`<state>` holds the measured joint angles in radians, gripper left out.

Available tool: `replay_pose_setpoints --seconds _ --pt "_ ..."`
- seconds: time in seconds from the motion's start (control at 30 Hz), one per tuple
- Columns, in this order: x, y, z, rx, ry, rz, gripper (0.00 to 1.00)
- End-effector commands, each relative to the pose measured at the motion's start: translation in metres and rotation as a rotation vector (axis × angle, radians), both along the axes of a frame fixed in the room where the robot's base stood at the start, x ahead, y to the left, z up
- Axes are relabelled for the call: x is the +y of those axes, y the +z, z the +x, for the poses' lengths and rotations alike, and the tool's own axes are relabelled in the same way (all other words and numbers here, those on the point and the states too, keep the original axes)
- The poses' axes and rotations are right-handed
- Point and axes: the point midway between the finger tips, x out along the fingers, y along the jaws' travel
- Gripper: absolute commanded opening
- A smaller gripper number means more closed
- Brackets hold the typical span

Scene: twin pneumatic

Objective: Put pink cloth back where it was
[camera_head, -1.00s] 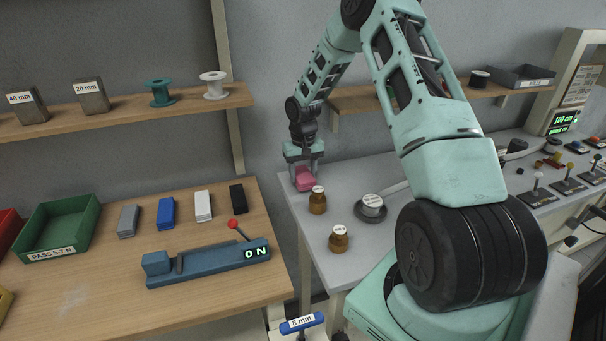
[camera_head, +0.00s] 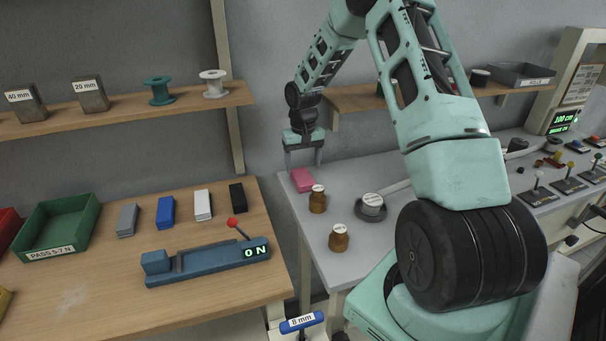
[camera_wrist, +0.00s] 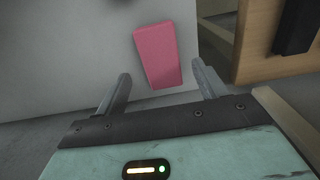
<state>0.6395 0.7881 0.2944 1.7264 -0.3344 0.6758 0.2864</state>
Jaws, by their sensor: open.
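The pink cloth (camera_head: 302,180) lies flat as a folded block on the grey table, near its back left corner. It also shows in the wrist view (camera_wrist: 158,56), lying on the pale table top, apart from the fingers. My gripper (camera_head: 303,162) is above and slightly behind the cloth, pointing down. In the wrist view my gripper (camera_wrist: 163,82) is open and empty, its fingers spread wider than the cloth.
A wooden bench (camera_head: 110,285) is to the left; a shelf (camera_head: 345,104) is behind.

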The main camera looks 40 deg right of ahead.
Motion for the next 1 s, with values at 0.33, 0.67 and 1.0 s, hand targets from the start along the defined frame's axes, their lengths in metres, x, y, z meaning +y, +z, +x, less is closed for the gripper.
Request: replay_pose_setpoints --seconds 0.33,0.67,1.0 --pt "0.000 0.063 0.001 -0.003 0.000 0.000 0.71" --pt "0.000 0.075 0.000 -0.001 0.001 0.002 0.71" --pt "0.000 0.074 0.000 -0.001 0.001 0.002 0.71"
